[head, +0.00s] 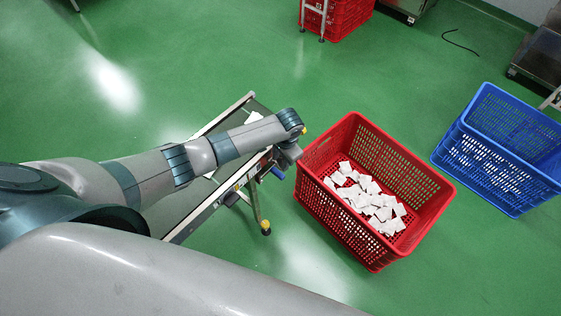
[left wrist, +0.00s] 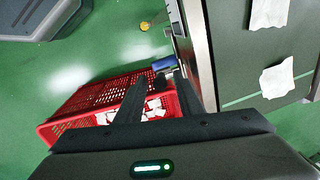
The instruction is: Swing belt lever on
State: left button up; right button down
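The belt conveyor (head: 178,237) runs diagonally under my left arm, with white packets on its dark belt; it also shows at the right of the left wrist view (left wrist: 233,75). A small blue part (head: 277,172), which may be the lever's handle, sticks out at the conveyor's side near its end. In the left wrist view the blue part (left wrist: 165,63) lies just beyond my left gripper's fingertips (left wrist: 161,80). The fingers are apart with a gap between them, and I see nothing clearly held. Whether a finger touches the lever cannot be told. My right gripper is out of view.
A red crate (head: 420,222) holding several white packets stands on the green floor right by the conveyor's end. A blue crate (head: 462,155) stands farther right. Another red crate (head: 345,17) is at the back. The floor between is open.

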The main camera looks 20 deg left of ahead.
pick_arm(q)
jog(key=shift+w+a+f, duration=0.1)
jog(key=shift+a+f, duration=0.05)
jog(key=shift+f, duration=0.95)
grip_shut()
